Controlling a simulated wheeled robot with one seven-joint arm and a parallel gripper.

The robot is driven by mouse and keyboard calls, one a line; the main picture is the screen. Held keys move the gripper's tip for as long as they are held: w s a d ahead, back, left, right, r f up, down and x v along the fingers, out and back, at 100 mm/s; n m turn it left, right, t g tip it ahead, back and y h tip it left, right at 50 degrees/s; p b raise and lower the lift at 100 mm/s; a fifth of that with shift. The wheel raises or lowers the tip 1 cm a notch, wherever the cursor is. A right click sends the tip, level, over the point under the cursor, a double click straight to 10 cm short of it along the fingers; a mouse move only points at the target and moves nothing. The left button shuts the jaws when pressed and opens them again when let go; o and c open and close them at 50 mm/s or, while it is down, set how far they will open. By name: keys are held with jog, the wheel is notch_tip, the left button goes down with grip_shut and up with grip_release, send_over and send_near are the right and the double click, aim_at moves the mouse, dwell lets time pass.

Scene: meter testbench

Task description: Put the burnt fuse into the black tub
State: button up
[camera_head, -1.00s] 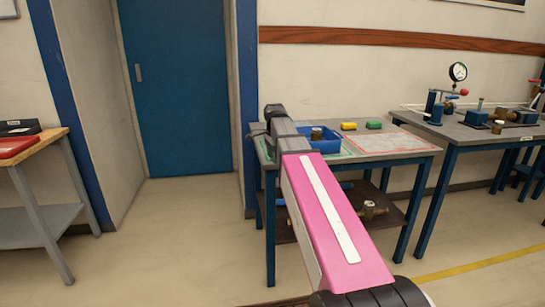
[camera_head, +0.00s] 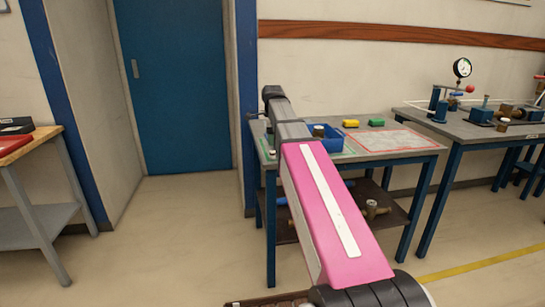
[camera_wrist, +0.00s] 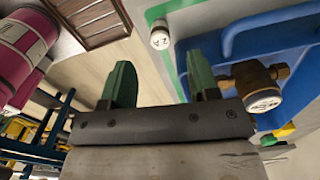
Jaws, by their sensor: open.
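A small white cylinder with dark marks on its end (camera_wrist: 159,37) stands on the table's green-outlined area in the wrist view; it may be the fuse, but I cannot tell whether it is burnt. It also shows as a small white spot (camera_head: 272,154) in the head view. My gripper (camera_wrist: 160,78) is open and empty, its two green fingers apart, with the cylinder beyond the gap between them and not touched. In the head view my gripper's fingers are hidden behind the arm's end. I cannot make out a black tub for certain.
A blue bin (camera_head: 330,142) holds a brass fitting with a white face (camera_wrist: 264,98), close to the right finger. Yellow (camera_head: 351,123) and green (camera_head: 376,122) blocks lie behind. A red-outlined area (camera_head: 390,140) is clear. A black case (camera_head: 14,126) lies on the left bench.

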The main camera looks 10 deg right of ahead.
aim_at(273, 151)
jog(key=shift+f, duration=3.4)
grip_shut()
